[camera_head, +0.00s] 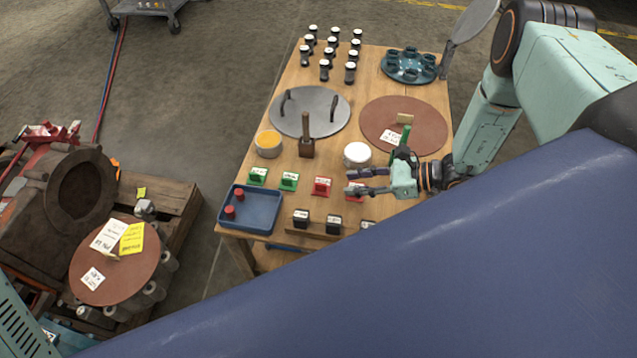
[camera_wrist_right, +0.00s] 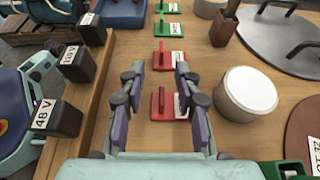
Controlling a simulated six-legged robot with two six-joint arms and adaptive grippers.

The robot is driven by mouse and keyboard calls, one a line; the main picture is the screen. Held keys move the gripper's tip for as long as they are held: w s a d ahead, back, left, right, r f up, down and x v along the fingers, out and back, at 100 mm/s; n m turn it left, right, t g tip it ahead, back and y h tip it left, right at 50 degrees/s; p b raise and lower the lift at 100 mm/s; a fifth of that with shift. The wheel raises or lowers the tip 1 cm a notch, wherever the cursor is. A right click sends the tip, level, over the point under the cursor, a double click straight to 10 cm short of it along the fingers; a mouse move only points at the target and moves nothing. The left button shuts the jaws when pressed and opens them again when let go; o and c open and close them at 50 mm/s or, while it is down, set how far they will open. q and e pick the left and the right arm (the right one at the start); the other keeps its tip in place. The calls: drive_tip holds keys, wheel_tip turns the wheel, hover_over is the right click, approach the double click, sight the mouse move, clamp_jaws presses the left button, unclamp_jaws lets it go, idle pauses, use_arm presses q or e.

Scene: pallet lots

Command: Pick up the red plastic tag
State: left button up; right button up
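Two red plastic tags with white labels stand on the wooden table. One red tag (camera_head: 321,187) is in clear view left of my right gripper (camera_head: 350,182); it also shows in the right wrist view (camera_wrist_right: 165,58), just beyond the fingertips. The other red tag (camera_wrist_right: 164,104) is framed between the open fingers of my right gripper (camera_wrist_right: 160,72) in the right wrist view, with visible gaps. In the head view this second tag is partly hidden by the gripper. My right gripper is open and empty. My left gripper is not in view.
Green tags (camera_head: 289,180) stand left of the red ones. A blue tray (camera_head: 262,226) with red pieces is at the front left. Black labelled blocks (camera_head: 333,223) line the front edge. A white-topped round container (camera_head: 357,154) and a brown disc (camera_head: 425,130) are close behind the gripper.

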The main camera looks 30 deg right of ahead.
sight(328, 192)
drive_tip(key=shift+b+x, duration=0.3)
drive_tip(key=shift+x, duration=0.65)
drive_tip(key=shift+w+a+f+b, duration=0.25)
drive_tip(key=shift+a+f+b, duration=0.2)
drive_tip(key=shift+a, duration=0.1)
drive_tip(key=b+x, duration=0.1)
drive_tip(key=x, duration=0.2)
drive_tip(key=shift+w+f+b, duration=0.2)
drive_tip(key=shift+w+b, duration=0.1)
drive_tip(key=shift+w, duration=0.05)
drive_tip(key=shift+w+a, duration=0.1)
drive_tip(key=shift+a, duration=0.15)
drive_tip(key=shift+w, duration=0.1)
clamp_jaws()
